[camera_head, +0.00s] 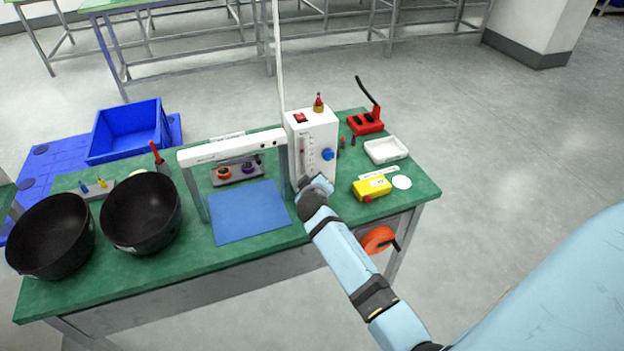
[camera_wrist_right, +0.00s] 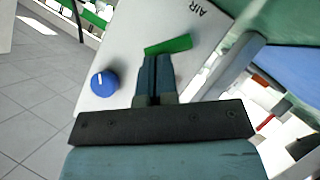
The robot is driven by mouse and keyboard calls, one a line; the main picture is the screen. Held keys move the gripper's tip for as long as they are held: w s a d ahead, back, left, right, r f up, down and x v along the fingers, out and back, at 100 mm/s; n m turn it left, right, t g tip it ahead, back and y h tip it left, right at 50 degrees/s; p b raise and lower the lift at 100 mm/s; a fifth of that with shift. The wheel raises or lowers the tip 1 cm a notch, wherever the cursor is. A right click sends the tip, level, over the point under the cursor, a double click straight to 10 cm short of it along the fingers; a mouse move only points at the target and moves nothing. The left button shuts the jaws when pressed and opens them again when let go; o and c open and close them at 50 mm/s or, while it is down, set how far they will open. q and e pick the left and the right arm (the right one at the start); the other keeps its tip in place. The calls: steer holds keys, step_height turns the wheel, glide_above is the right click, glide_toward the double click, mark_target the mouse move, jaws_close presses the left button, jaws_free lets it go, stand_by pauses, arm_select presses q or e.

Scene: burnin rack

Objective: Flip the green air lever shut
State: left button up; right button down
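The green air lever (camera_wrist_right: 168,45) shows in the right wrist view as a short flat bar on the white panel (camera_wrist_right: 130,40), near the printed word AIR. It lies slightly slanted across the panel. My right gripper (camera_wrist_right: 156,62) has its two fingers together, with nothing seen between them. Its tips are at the lever's lower edge; I cannot tell whether they touch it. In the head view my right gripper (camera_head: 318,184) is at the lower front of the white box (camera_head: 312,124), and the lever is hidden there. My left gripper is not in view.
A blue knob (camera_wrist_right: 104,83) sits beside the lever; it also shows in the head view (camera_head: 328,154). Left of the box stand a white frame (camera_head: 225,150) and a blue mat (camera_head: 248,212). A yellow device (camera_head: 371,188) is to the right. Two black bowls (camera_head: 141,212) stand left.

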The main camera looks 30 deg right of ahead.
steer(key=d+m+y+p, duration=0.1)
steer(key=m+y+p, duration=0.1)
steer(key=p, duration=0.1)
steer(key=shift+s+d+p, duration=0.15)
steer(key=shift+d+p, duration=0.05)
steer(key=shift+p, duration=0.1)
steer(key=shift+d+f+m+y+p, duration=0.35)
steer(key=shift+m+y+p, duration=0.25)
steer(key=shift+y+p, duration=0.25)
steer(key=shift+d+f+p, duration=0.1)
steer(key=shift+f+p, duration=0.05)
steer(key=shift+p, duration=0.15)
steer(key=shift+s+d+f, duration=0.1)
steer(key=shift+f, duration=0.05)
steer(key=shift+d+f+p, duration=0.15)
steer(key=shift+d+p, duration=0.05)
steer(key=shift+p, duration=0.1)
stand_by(0.5)
